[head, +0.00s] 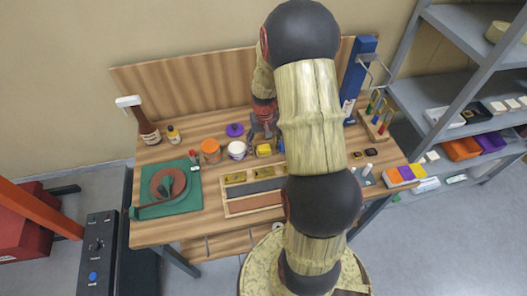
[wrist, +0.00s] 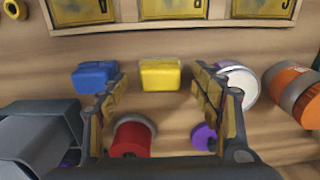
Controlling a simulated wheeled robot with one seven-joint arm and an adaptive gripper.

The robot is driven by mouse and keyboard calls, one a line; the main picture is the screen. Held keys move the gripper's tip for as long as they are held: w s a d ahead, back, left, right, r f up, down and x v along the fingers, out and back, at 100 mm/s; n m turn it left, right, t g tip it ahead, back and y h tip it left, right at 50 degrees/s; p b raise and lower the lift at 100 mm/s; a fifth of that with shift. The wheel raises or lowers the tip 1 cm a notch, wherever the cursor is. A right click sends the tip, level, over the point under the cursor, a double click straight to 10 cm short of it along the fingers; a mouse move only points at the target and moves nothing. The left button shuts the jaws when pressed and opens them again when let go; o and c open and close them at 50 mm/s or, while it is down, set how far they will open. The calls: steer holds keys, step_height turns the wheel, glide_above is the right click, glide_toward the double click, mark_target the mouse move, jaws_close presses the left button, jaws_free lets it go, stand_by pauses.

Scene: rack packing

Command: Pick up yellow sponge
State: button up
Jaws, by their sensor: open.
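The yellow sponge (head: 263,150) is a small block on the wooden table, just behind the sectioned tray. In the wrist view the yellow sponge (wrist: 160,74) shows whole, ahead of and between my finger tips. My gripper (head: 264,124) is above the table behind the sponge. In the wrist view my gripper (wrist: 157,84) is open, with one finger on each side and nothing held. I cannot tell its exact height above the sponge.
A blue block (wrist: 96,76) lies left of the sponge. A white jar (wrist: 236,84) and an orange jar (wrist: 296,93) stand to the right. A red-lidded jar (wrist: 132,138) and a purple item (wrist: 204,137) are close to my fingers. The tray (head: 226,208) lies in front.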

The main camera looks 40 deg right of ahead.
step_height(320, 180, down, 2)
steer(key=shift+f, duration=0.2)
steer(key=shift+c, duration=0.3)
steer(key=c, duration=1.1)
steer(key=shift+r, duration=0.1)
